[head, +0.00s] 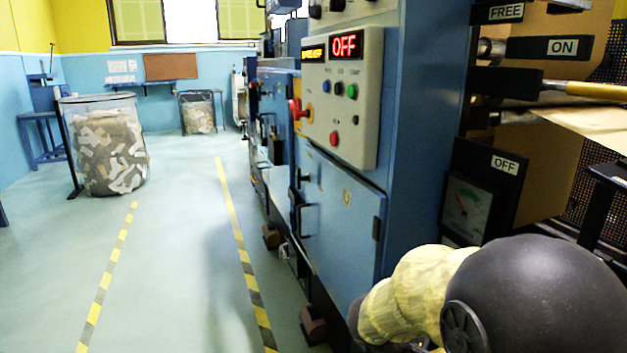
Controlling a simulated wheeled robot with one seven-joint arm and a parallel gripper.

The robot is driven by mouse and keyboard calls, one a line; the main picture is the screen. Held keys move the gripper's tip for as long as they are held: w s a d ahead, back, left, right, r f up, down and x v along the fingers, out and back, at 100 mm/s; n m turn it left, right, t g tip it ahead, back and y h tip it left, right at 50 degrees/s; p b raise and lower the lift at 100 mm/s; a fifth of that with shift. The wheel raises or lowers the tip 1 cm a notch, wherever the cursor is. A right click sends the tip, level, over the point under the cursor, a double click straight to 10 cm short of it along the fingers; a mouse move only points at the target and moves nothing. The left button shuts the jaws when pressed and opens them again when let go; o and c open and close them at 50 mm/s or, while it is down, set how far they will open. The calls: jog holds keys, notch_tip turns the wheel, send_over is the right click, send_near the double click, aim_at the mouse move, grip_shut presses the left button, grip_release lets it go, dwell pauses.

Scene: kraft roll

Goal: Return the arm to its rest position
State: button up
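Part of my arm shows at the lower right of the head view, as a large black rounded joint with a pale yellow wrinkled sleeve. It is close to the camera and in front of the blue machine (340,215). My gripper is not in view, so I cannot see its fingers or whether it holds anything.
The grey control panel (368,88) reads OFF. A yellow-handled lever (590,89) lies near an ON label, right of the panel. A gauge (468,207) sits below. Clear floor (170,270) with striped lines lies left; a scrap bin (108,150) stands beyond.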

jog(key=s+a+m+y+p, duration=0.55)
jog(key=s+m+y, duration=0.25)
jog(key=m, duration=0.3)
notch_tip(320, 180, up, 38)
jog(key=p, duration=3.7)
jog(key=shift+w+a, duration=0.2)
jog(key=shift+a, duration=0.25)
